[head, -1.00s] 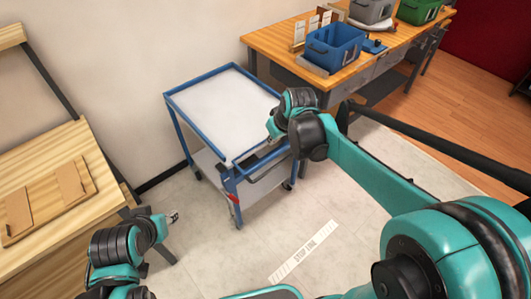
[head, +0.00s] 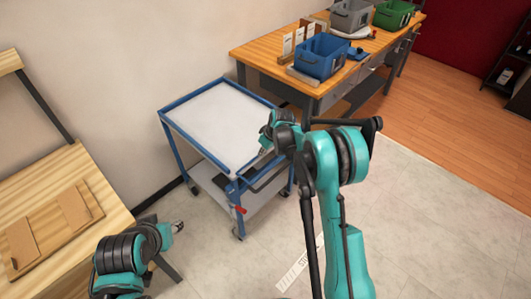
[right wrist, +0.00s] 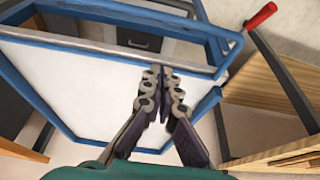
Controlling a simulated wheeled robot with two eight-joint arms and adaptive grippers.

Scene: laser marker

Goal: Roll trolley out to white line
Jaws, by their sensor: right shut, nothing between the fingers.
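The trolley (head: 215,125) has a blue frame, a white top, a lower shelf and castors. It stands against the wall, between the wooden bench and the far workbench. My right gripper (head: 262,151) is shut and empty over the trolley's near right corner. In the right wrist view my fingertips (right wrist: 163,75) overlap the trolley's blue rim (right wrist: 110,48); contact is unclear. The white stop line (head: 292,277) lies on the floor, partly hidden by my right arm. My left gripper (head: 178,227) is low beside the bench; its jaws are too small to read.
A red-tipped lever (head: 240,210) is at the trolley's near side. The wooden bench (head: 65,190) stands at left. The workbench (head: 262,62) with a blue bin (head: 322,55) is behind right. The floor in front is mostly clear.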

